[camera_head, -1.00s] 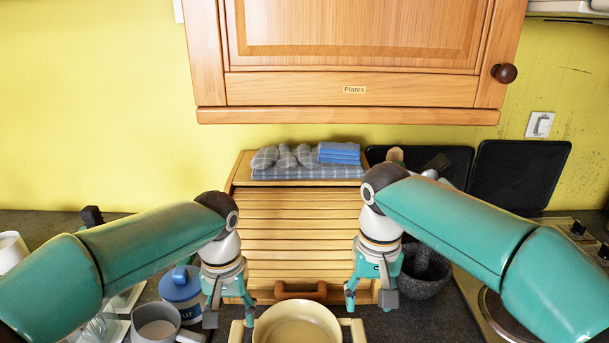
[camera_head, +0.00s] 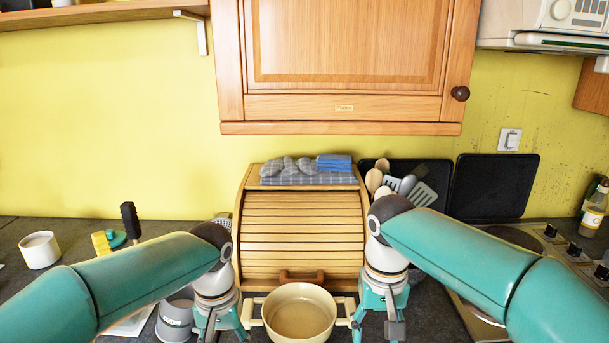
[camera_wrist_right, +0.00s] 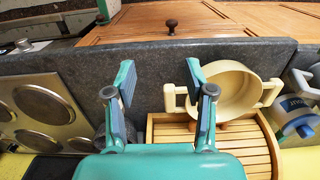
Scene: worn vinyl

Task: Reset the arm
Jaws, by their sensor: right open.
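My right gripper (camera_head: 378,326) hangs at the right of the cream pot (camera_head: 301,335), with its fingertips near the bottom edge of the head view. In the right wrist view, the right gripper (camera_wrist_right: 160,82) is open with nothing between its fingers. The pot (camera_wrist_right: 236,92) is to the right of them there, its near handle close to the right finger. My left gripper (camera_head: 222,328) hangs at the left of the pot, fingers apart and empty, its tips close to the bottom edge. Both arms come in from the sides, elbows bent, grippers pointing down.
A wooden roll-front bread box (camera_head: 300,235) stands behind the pot, under a wall cabinet (camera_head: 345,60). Utensils (camera_head: 410,188) stand behind the right arm. A hob (camera_wrist_right: 42,105) is left in the wrist view.

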